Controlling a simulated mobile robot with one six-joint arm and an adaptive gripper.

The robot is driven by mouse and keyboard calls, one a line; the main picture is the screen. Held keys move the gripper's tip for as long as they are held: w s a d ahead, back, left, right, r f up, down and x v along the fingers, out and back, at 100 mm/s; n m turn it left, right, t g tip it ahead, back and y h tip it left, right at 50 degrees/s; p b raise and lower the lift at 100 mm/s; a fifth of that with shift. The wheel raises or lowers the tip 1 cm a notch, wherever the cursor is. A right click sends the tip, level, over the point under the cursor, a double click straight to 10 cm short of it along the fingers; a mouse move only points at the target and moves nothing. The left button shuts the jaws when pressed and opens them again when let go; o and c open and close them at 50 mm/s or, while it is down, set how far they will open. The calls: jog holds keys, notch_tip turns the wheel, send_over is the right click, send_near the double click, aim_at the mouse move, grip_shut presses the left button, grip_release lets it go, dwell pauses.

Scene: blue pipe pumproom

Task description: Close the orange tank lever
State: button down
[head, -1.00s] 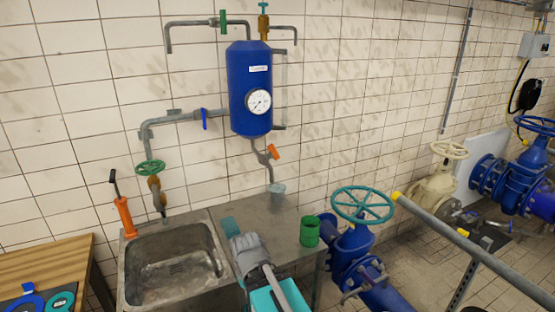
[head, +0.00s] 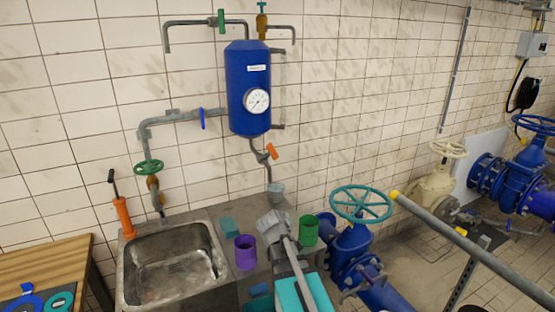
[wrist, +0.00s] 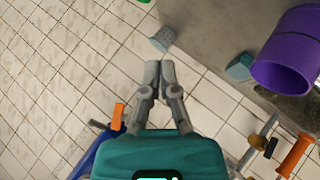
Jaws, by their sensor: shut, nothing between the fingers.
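The orange tank lever (head: 271,151) sits on the thin grey pipe below the blue tank (head: 249,88) on the tiled wall. It is tilted, its upper end leaning right of the pipe. In the wrist view the orange lever (wrist: 118,117) shows left of my fingers, beside the blue tank (wrist: 88,158). My gripper (head: 271,222) is over the counter, below the lever and apart from it in the head view. In the wrist view my gripper (wrist: 152,68) has its fingertips together and holds nothing.
A grey cup (head: 276,188) stands on the counter below the pipe. A purple cup (head: 245,254), a green cup (head: 309,232) and a teal block (head: 229,227) are near my gripper. A sink (head: 210,244) is left, a blue valve with a teal handwheel (head: 361,204) right.

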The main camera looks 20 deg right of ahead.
aim_at(276, 156)
jog(key=w+d+r+n+t+y, duration=0.3)
jog(key=w+d+r+n+t, duration=0.1)
jog(key=n, duration=0.6)
jog(key=w+d+r+n+t+y, duration=0.4)
jog(key=w+d+r+n+t, duration=0.1)
jog(key=n, duration=0.6)
jog(key=shift+w+r+t, duration=0.5)
jog(key=shift+w+r, duration=0.6)
jog(key=shift+r, duration=0.15)
jog(key=shift+w+d, duration=0.1)
jog(key=shift+w, duration=0.05)
jog(key=w, duration=1.3)
jog(key=shift+w+a, duration=0.25)
jog(key=shift+w, duration=0.1)
